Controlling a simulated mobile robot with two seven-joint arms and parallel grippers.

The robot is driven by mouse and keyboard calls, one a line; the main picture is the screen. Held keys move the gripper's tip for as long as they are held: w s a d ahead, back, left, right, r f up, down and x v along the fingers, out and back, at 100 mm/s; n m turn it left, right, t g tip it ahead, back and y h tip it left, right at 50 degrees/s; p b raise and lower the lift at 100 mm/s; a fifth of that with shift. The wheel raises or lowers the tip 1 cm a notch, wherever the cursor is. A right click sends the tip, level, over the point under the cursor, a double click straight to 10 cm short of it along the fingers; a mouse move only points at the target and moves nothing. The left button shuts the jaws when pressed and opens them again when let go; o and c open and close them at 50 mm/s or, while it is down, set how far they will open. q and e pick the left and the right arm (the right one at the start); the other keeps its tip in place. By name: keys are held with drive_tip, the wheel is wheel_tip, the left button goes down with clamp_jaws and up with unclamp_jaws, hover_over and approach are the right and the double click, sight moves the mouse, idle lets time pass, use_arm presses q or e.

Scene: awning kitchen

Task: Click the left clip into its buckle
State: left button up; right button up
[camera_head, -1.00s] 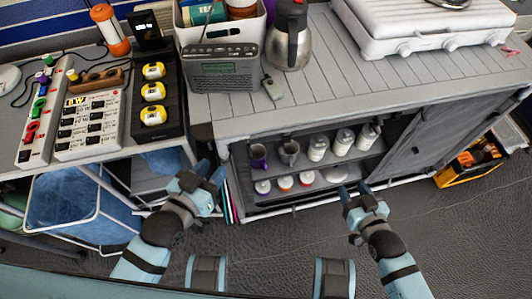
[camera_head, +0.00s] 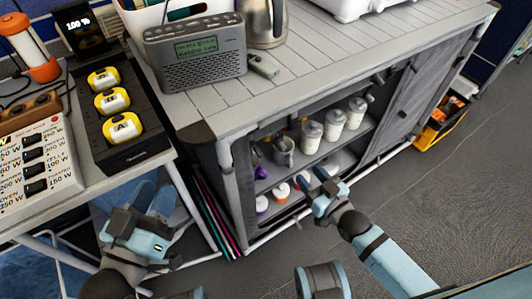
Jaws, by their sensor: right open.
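I cannot make out the left clip or its buckle in the head view. My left gripper (camera_head: 153,194) is at the lower left, in front of the left table's legs. Its two fingers look apart, with nothing seen between them. My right gripper (camera_head: 318,179) is open and empty, in front of the open cabinet (camera_head: 229,170) under the slatted counter.
The counter (camera_head: 330,50) carries a grey radio (camera_head: 196,76), a small grey object (camera_head: 263,64) and a steel jug (camera_head: 264,22). The left table holds a black charger with yellow units (camera_head: 123,127) and a switch panel (camera_head: 38,170). Jars (camera_head: 334,124) fill the cabinet shelf.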

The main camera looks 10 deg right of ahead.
sight(285, 150)
use_arm(q)
wheel_tip(285, 150, down, 7)
drive_tip(key=g+b, duration=0.3)
drive_tip(key=b, duration=0.1)
drive_tip(key=shift+r+m+b, duration=0.15)
drive_tip(key=shift+m+b, duration=0.15)
drive_tip(key=shift+m, duration=0.1)
use_arm(e)
drive_tip(key=x, duration=1.4)
drive_tip(key=shift+a+f, duration=0.1)
drive_tip(key=shift+a, duration=0.05)
use_arm(q)
drive_tip(key=shift+d, duration=0.1)
